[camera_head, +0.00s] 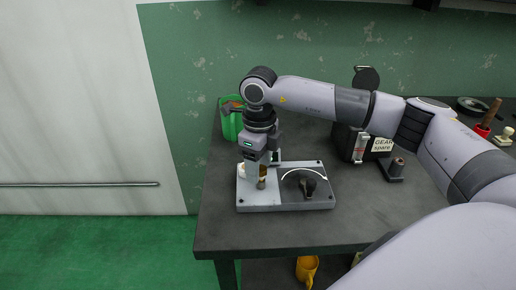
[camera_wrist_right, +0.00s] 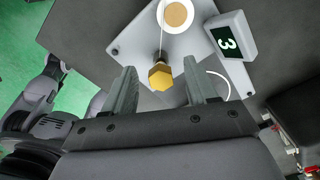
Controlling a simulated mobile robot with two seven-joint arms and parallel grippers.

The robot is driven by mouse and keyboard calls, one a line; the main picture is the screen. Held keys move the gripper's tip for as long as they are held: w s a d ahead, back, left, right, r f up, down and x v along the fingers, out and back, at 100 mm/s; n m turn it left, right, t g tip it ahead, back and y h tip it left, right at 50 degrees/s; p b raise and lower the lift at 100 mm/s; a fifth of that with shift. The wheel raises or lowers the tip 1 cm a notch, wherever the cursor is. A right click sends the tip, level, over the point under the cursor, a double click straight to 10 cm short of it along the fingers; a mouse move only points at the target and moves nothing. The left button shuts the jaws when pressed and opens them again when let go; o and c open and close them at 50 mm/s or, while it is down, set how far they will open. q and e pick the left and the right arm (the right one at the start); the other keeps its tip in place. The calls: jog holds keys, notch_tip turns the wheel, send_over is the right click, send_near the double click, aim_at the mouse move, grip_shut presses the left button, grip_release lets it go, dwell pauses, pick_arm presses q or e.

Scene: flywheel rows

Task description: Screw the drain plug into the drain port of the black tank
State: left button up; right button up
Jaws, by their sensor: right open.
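My right gripper (camera_head: 259,172) points down over the left part of a grey panel on the table. In the right wrist view its two fingers (camera_wrist_right: 164,92) are apart. A yellow hex-headed piece (camera_wrist_right: 160,76) shows between and just beyond the fingertips; I cannot tell whether it is the drain plug or whether a finger touches it. A black box-shaped body (camera_head: 344,142), which may be the black tank, stands behind and right of the panel, with a red-and-white strip on its front. I cannot make out a drain port. My left gripper is out of view.
A green bin (camera_head: 230,124) stands behind. A dark stand (camera_head: 394,169) is at the right. The table front is clear.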

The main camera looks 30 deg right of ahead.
jog(key=shift+f, duration=0.95)
jog(key=shift+c, duration=0.3)
grip_shut()
jog(key=shift+r+p, duration=0.5)
jog(key=shift+r, duration=0.2)
jog(key=shift+r+p, duration=1.25)
jog(key=shift+r, duration=0.8)
jog(key=shift+w, duration=0.1)
